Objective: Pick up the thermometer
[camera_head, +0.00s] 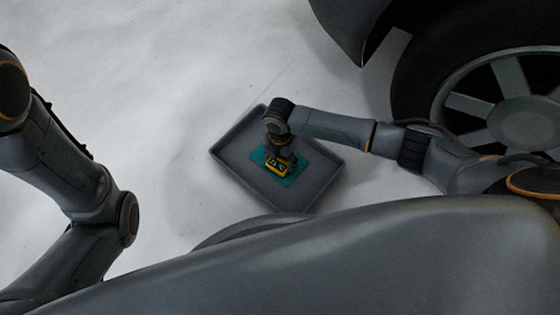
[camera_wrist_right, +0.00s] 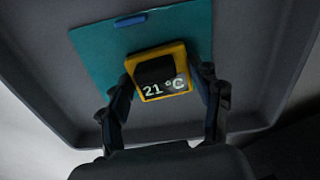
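The thermometer (camera_head: 277,166) is a small yellow block with a dark face. It is over a teal sheet (camera_head: 297,173) in a dark grey tray (camera_head: 323,186). In the right wrist view the thermometer (camera_wrist_right: 157,71) shows "21 °C". My right gripper (camera_head: 280,154) reaches down over it from above. Its fingers (camera_wrist_right: 164,80) stand close along both sides of the thermometer. I cannot tell whether they press on it, or whether it rests on the sheet. My left arm (camera_head: 75,190) shows at the left, but its gripper is out of view.
A car wheel (camera_head: 520,122) with a dark tyre stands at the upper right, near my right arm. The pale floor (camera_head: 190,75) is clear around the tray's left and far sides. A small blue piece (camera_wrist_right: 130,20) lies on the edge of the teal sheet.

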